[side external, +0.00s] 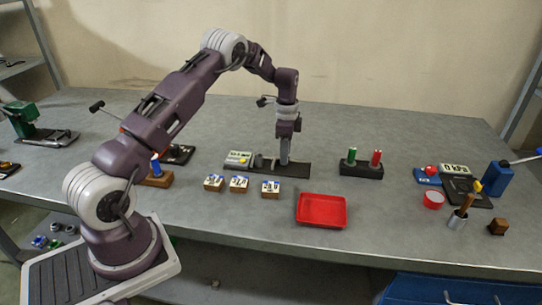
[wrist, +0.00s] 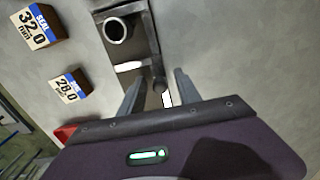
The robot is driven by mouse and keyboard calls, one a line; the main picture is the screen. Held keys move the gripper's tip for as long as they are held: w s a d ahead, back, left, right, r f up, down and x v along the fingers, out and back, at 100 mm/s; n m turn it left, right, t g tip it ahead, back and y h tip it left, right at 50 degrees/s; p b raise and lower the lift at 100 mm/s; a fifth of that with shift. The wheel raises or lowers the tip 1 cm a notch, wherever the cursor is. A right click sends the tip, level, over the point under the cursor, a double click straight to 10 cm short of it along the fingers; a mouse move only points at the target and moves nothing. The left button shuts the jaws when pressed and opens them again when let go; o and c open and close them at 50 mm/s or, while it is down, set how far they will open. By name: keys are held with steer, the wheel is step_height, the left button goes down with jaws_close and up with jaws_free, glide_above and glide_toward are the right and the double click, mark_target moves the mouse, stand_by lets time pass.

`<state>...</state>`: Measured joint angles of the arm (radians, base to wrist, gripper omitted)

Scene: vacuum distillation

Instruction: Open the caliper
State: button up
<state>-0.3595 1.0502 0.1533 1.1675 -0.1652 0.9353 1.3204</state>
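The caliper (side external: 300,171) is a dark flat plate on the bench in the middle of the side view, with a light display and a yellow button (side external: 238,158) at its left end. In the wrist view its dark plate (wrist: 143,38) carries a round hollow cup (wrist: 115,31) and a small dark knob (wrist: 158,86). My gripper (wrist: 158,92) is over the caliper, pointing down, with its two fingers apart on either side of the knob. I cannot tell whether either finger touches it. In the side view my gripper (side external: 284,160) hides part of the plate.
Small labelled wooden blocks (side external: 239,184) stand in front of the caliper. A red tray (side external: 321,223) is at front right. A black holder with green and red cylinders (side external: 361,170) stands to the right. A gauge reading 0 kPa (side external: 456,169) is farther right. Bench behind the caliper is clear.

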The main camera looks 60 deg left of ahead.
steer(key=shift+r, duration=3.5)
